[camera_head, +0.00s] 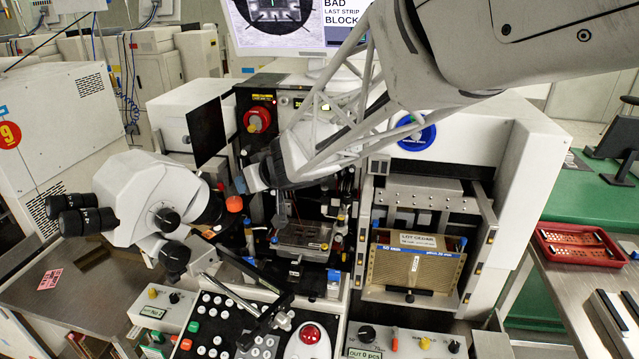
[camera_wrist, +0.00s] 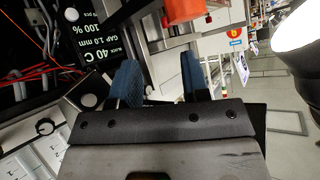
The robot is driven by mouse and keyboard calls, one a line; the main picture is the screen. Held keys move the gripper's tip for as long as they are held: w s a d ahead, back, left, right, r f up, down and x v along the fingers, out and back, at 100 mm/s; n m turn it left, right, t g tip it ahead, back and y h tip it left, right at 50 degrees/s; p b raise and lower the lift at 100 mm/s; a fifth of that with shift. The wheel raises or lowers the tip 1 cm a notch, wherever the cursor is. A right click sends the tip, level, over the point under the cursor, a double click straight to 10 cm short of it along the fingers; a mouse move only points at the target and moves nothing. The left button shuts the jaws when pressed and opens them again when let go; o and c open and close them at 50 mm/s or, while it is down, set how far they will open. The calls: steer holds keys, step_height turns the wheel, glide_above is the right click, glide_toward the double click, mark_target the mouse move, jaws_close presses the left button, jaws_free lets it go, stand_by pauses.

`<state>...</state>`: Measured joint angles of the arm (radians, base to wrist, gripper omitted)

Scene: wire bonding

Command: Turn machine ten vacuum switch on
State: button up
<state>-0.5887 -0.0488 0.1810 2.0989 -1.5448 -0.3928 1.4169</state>
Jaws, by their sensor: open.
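The bonding machine (camera_head: 540,150) fills the middle of the head view. No label readable as a vacuum switch shows, so I cannot tell which control it is. A red round knob (camera_head: 257,119) sits on the machine's black upper panel. My gripper (camera_head: 241,184) is in front of that black panel, below the red knob, pointing left. In the wrist view my gripper's two blue fingers (camera_wrist: 161,76) are apart with nothing between them. An orange part (camera_wrist: 183,10) lies beyond the fingertips; an orange knob (camera_head: 234,204) also shows just below the gripper in the head view.
A white microscope (camera_head: 150,190) stands close left of my gripper. A button panel (camera_head: 215,325) with a red trackball (camera_head: 309,334) and knob boxes (camera_head: 160,308) lie in front. A strip magazine (camera_head: 415,268) stands right.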

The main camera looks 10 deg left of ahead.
steer(key=n, duration=0.1)
steer(key=n+g+h, duration=0.6)
steer(key=n+g, duration=0.1)
steer(key=n, duration=0.4)
glide_toward(248, 259)
steer(key=shift+a+f, duration=0.1)
steer(key=shift+f, duration=0.6)
steer(key=shift+f, duration=0.1)
steer(key=shift+x, duration=3.85)
steer(key=shift+s+a, duration=0.1)
steer(key=shift+a, duration=0.05)
jaws_close()
